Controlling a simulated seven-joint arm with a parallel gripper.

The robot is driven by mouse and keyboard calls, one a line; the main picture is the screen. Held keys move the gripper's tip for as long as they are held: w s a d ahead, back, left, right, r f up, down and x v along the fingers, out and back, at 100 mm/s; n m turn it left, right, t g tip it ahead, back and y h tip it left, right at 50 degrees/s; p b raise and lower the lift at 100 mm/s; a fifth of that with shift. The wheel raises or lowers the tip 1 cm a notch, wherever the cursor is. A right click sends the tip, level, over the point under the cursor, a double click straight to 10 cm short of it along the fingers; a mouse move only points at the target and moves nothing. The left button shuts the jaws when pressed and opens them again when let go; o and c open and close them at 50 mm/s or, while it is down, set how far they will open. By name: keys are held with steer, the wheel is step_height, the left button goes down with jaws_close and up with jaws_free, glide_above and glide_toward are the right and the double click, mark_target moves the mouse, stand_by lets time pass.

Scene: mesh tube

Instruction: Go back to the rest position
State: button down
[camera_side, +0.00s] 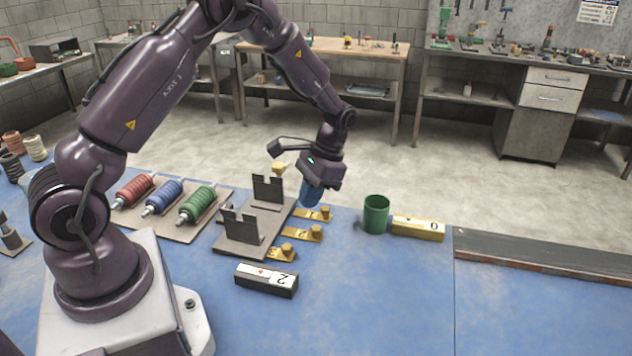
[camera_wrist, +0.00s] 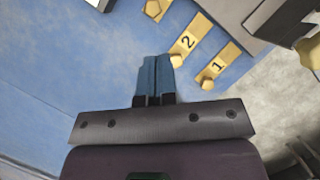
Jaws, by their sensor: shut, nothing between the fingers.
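My gripper (camera_side: 312,192) has blue fingers and hangs over the blue table, just right of the grey stand. In the wrist view, the two blue fingers of my gripper (camera_wrist: 155,75) lie side by side, touching, with nothing between them. Below and beside the fingers are yellow numbered plates with knobs. The plate marked 2 (camera_wrist: 190,42) and the plate marked 1 (camera_wrist: 222,62) show in the wrist view. How high the fingertips are above the plates is hard to tell.
The grey stand (camera_side: 230,249) has two notched uprights. Red, blue and green coils (camera_side: 197,204) lie on a board at left. A green cup (camera_side: 376,214), a yellow block (camera_side: 418,228) and a black-and-white block (camera_side: 266,281) stand on the table. The front right table is clear.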

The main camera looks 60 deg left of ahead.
steer(key=s+d+r+t, duration=0.5)
steer(key=s+r, duration=0.3)
steer(key=r, duration=0.4)
steer(key=s+d+r+t, duration=0.5)
steer(key=s+r, duration=0.4)
steer(key=r, duration=0.3)
steer(key=shift+s, duration=0.15)
